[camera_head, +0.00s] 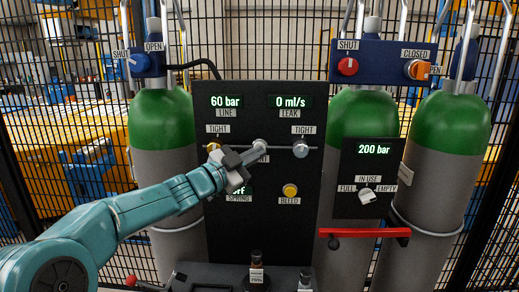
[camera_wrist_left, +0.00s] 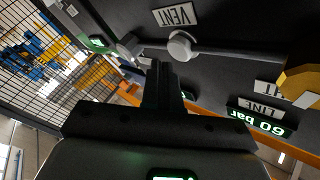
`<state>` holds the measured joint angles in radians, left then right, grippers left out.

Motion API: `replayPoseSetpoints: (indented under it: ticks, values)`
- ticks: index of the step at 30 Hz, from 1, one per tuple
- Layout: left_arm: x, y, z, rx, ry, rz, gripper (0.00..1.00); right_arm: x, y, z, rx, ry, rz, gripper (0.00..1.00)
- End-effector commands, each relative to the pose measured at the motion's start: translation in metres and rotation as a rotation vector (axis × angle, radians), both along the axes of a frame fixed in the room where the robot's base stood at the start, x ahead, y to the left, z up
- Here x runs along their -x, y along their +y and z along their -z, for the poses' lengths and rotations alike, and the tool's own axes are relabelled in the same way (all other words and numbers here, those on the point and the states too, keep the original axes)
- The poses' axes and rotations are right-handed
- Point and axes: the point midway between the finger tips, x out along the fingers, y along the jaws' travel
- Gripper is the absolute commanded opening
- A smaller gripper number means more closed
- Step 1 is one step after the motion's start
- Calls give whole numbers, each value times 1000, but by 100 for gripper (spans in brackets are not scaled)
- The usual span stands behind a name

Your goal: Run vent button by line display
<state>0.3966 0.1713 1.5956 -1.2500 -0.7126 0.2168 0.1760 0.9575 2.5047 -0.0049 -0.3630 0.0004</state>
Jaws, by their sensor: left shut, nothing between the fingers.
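The line display (camera_head: 227,101) reads 60 bar in green at the top left of the black panel; in the left wrist view it shows upside down (camera_wrist_left: 262,117). The vent button (camera_head: 260,145) is a pale round knob at mid-panel, above a VENT label that my gripper partly covers. It shows whole in the left wrist view (camera_wrist_left: 182,45), with its label (camera_wrist_left: 175,16) clear. My left gripper (camera_head: 252,156) is shut and empty, just lower left of the button in the head view. I cannot tell whether its fingertips (camera_wrist_left: 160,68) touch the panel. My right gripper is not in view.
The leak display (camera_head: 290,101) reads 0 ml/s. A yellow bleed button (camera_head: 290,190) sits lower right of the vent button. A silver TIGHT knob (camera_head: 300,149) stands to the right. Green-topped cylinders (camera_head: 160,118) flank the panel. A red lever (camera_head: 365,232) juts out at right.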

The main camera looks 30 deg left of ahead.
Motion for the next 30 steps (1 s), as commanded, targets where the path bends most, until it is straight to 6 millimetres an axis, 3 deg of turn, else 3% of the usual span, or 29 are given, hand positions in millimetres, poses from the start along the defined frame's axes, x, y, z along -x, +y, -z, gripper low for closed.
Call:
replayPoseSetpoints:
  ticks: [30]
  values:
    - [-9,5,-1,0,0,0,0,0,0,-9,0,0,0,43]
